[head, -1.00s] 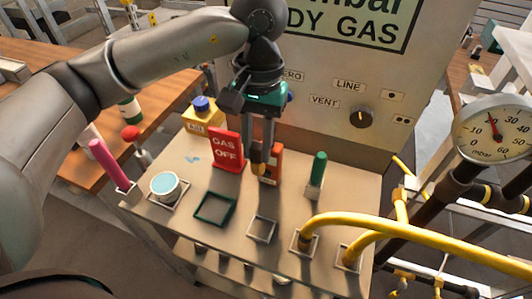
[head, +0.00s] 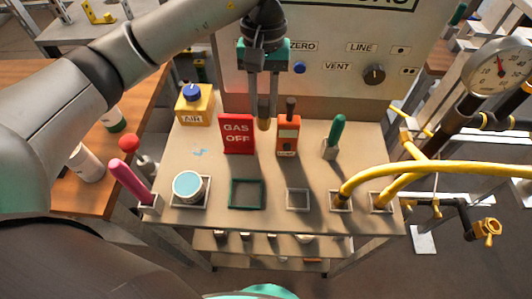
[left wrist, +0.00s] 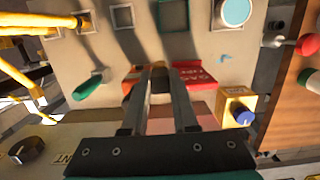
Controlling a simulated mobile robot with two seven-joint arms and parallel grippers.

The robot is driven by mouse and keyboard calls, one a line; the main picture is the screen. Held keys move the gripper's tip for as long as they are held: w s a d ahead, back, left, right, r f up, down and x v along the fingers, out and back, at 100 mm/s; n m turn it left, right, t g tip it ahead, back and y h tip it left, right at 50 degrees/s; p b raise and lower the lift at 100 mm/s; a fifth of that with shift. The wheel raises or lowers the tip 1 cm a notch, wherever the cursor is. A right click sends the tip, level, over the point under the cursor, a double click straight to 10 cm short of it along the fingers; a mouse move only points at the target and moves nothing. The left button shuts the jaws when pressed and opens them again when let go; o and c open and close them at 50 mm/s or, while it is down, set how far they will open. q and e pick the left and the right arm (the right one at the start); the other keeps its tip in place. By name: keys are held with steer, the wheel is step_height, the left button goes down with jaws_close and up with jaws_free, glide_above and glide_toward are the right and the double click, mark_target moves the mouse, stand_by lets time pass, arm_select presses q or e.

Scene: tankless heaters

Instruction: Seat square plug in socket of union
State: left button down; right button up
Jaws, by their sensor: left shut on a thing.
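My left gripper (head: 264,118) is in the upper middle of the head view, pointing down and shut on a small brass-coloured plug (head: 264,124). It holds the plug above the back of the bench top, between the red GAS OFF sign and the orange meter. In the left wrist view the gripper's fingers (left wrist: 158,72) reach over the bench; the plug is hard to make out between them. A brass fitting that looks like the union (head: 487,230) sits at the end of a dark pipe at the far right, well apart from the gripper. Its socket is too small to make out. My right gripper is not in view.
The bench top (head: 275,172) carries the GAS OFF sign (head: 237,134), the orange meter (head: 288,135), a green-handled tool (head: 336,135) and a yellow AIR box (head: 194,106).

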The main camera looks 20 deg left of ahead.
arm_select(q)
step_height(320, 180, down, 16)
steer(key=shift+r+b, duration=0.2)
steer(key=shift+b, duration=0.1)
steer(key=shift+f, duration=0.15)
steer(key=c, duration=0.7)
jaws_free()
